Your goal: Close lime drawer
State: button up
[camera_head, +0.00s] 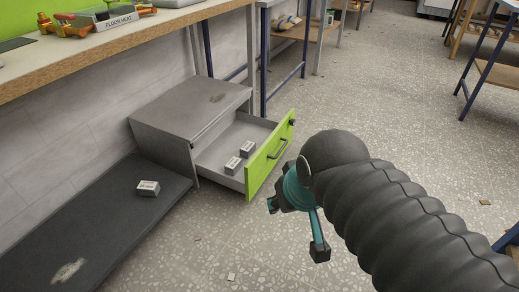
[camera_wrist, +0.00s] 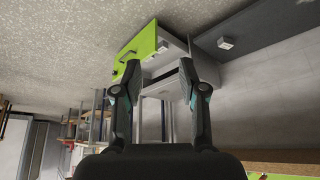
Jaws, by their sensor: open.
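The lime drawer (camera_head: 262,168) is pulled out of a low grey cabinet (camera_head: 165,143) under the bench. Its lime front carries a dark bar handle (camera_head: 278,149) and faces right. Two small pale boxes (camera_head: 233,165) lie inside it. In the wrist view the lime front (camera_wrist: 135,47) appears upside down at upper middle, past the fingers. My gripper (camera_head: 294,228) is open and empty, in front of and to the right of the lime front in the head view. I see no contact with it. The open fingers also show in the wrist view (camera_wrist: 159,68).
A dark low platform (camera_head: 100,225) with a small box (camera_head: 148,187) lies left of the cabinet. A wooden bench top (camera_head: 120,45) overhangs it. A blue-legged table (camera_head: 304,45) stands behind the drawer. Speckled floor (camera_head: 390,110) is open to the right.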

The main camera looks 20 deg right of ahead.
aim_at(271, 138)
jog(key=z, duration=0.15)
jog(key=i, duration=0.6)
jog(key=z, duration=0.3)
jog(key=k, duration=1.2)
jog(key=u, duration=0.65)
jog(key=i, duration=1.45)
jog(key=z, duration=0.85)
jog(key=i, duration=0.3)
jog(key=z, duration=0.2)
